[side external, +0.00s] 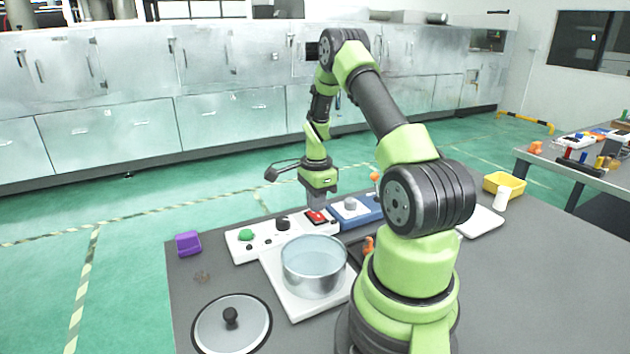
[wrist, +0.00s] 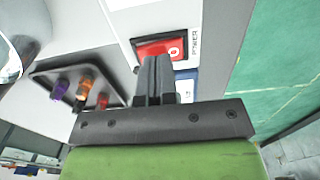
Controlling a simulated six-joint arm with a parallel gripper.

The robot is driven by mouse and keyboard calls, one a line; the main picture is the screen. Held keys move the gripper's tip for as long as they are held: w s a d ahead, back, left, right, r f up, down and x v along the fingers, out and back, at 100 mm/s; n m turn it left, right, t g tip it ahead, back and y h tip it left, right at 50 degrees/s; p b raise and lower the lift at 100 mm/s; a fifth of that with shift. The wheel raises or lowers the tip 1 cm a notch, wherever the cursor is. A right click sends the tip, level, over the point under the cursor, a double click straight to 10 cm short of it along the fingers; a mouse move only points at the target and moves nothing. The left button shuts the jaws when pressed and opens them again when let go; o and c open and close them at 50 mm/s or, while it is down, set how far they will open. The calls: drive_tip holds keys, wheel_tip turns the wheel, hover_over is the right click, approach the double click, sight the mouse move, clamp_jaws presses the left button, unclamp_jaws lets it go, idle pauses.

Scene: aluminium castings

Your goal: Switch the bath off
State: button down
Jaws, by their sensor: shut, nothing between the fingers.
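The bath is a round metal pot of clear liquid (side external: 313,268) on a white base. Behind it is a white control panel (side external: 264,237) with a green button, a black knob and a red switch (side external: 317,217). In the wrist view the red rocker switch (wrist: 163,47) shows a "0" mark beside the word POWER. My gripper (side external: 316,207) points down at the switch, shut and empty. In the wrist view its fingertips (wrist: 156,60) overlap the switch's near edge and hide part of it. I cannot tell whether they touch it.
A blue box with a grey knob (side external: 361,207) stands just right of the panel. A dark tray with coloured pieces (wrist: 108,70) lies beside it. A lid (side external: 245,334) and a purple box (side external: 188,243) lie to the left. A yellow bin (side external: 504,185) stands at the right.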

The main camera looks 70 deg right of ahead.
wheel_tip(320, 180, up, 13)
drive_tip(key=w+d, duration=0.1)
drive_tip(key=shift+w+d, duration=0.2)
idle(0.4)
drive_tip(key=w+a+r+n+t, duration=0.1)
drive_tip(key=a+r+n+t, duration=0.1)
drive_tip(key=a+r+n, duration=0.5)
drive_tip(key=w+a+r+n+t, duration=0.1)
drive_tip(key=w+a+r+n, duration=0.2)
drive_tip(key=a, duration=0.7)
drive_tip(key=s+a+r+n+t+y, duration=0.2)
drive_tip(key=s+a+r+n+t, duration=0.1)
drive_tip(key=s+a+n, duration=0.9)
drive_tip(key=shift+a+n+t, duration=0.5)
drive_tip(key=shift+a+t, duration=0.1)
drive_tip(key=shift+a, duration=0.55)
